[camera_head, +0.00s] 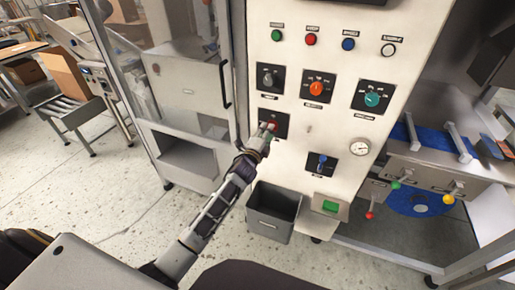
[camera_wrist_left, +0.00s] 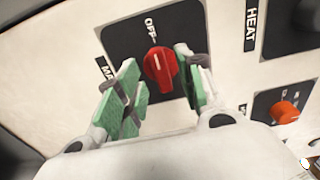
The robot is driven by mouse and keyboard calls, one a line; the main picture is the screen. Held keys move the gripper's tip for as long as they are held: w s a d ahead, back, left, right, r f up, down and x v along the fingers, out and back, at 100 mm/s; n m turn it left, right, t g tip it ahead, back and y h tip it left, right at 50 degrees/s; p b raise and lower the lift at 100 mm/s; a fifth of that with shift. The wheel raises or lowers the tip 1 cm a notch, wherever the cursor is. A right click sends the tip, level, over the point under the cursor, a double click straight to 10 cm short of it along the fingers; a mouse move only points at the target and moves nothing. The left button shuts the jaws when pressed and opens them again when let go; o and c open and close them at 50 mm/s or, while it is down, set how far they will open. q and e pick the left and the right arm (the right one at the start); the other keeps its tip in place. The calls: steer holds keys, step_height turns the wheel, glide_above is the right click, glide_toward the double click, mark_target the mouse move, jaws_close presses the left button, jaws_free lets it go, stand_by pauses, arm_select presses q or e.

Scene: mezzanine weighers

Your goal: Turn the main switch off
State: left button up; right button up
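The main switch (camera_wrist_left: 160,66) is a red rotary knob on a dark square plate (camera_head: 281,118) on the left of the white control panel. In the left wrist view an OFF label stands above the knob, and a partly hidden label starting "MA" is to its left. My left gripper (camera_head: 268,131) is at this plate and covers part of it in the head view. In the wrist view its green-padded fingers (camera_wrist_left: 160,90) are spread, one on each side of the knob. A gap shows on the left; contact on the right is unclear. My right gripper is not in view.
Above the main switch is a grey knob (camera_head: 267,77). An orange knob (camera_head: 316,88) and a teal knob (camera_head: 372,99) are to its right. Coloured buttons run along the top. A blue switch (camera_head: 322,161) and a gauge (camera_head: 360,147) sit lower right.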

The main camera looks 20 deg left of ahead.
arm_select(q)
steer(key=s, duration=1)
steer(key=shift+a, duration=0.2)
steer(key=shift+n, duration=0.4)
stand_by(0.5)
